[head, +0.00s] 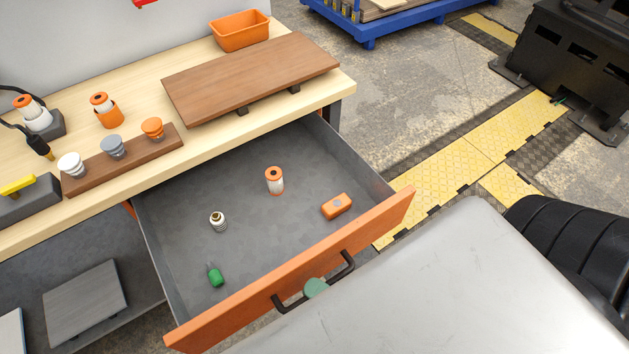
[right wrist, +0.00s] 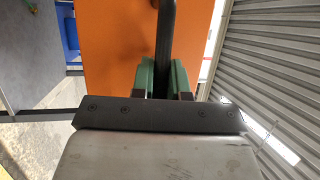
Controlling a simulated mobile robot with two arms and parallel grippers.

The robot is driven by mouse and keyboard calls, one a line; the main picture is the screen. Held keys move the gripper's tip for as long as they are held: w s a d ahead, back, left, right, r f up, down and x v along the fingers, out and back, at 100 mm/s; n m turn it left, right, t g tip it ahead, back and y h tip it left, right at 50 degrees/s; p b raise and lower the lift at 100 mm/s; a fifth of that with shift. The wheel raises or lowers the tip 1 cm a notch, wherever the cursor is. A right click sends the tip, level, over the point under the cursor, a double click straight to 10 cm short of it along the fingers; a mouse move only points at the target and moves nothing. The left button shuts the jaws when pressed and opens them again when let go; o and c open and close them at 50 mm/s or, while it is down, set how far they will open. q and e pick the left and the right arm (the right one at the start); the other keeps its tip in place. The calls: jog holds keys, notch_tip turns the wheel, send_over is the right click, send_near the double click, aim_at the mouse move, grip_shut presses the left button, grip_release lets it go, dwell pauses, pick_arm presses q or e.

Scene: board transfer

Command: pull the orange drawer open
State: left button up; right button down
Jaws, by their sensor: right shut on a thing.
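The orange drawer (head: 375,225) is pulled out from under the workbench, and its grey inside shows in the head view. Its dark bar handle (head: 347,266) is on the orange front. My right gripper (head: 316,288) is at the middle of the handle, mostly hidden by my arm, with a green finger part showing. In the right wrist view, the green fingers of my right gripper (right wrist: 163,80) are shut on the handle (right wrist: 166,40), close to the orange front (right wrist: 115,50). My left gripper is not in view.
In the drawer are an orange-and-white cylinder (head: 274,180), a small bulb-like part (head: 217,221), a green bottle (head: 215,275) and an orange box (head: 336,206). A brown board (head: 250,80) lies on the workbench (head: 345,84). A black machine (head: 570,65) stands at the right.

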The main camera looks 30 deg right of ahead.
jog(key=c, duration=1.1)
grip_release()
jog(key=shift+s, duration=0.1)
jog(key=b+v, duration=0.1)
jog(key=v, duration=0.9)
jog(key=shift+s+d+b, duration=0.2)
jog(key=shift+s+b, duration=0.1)
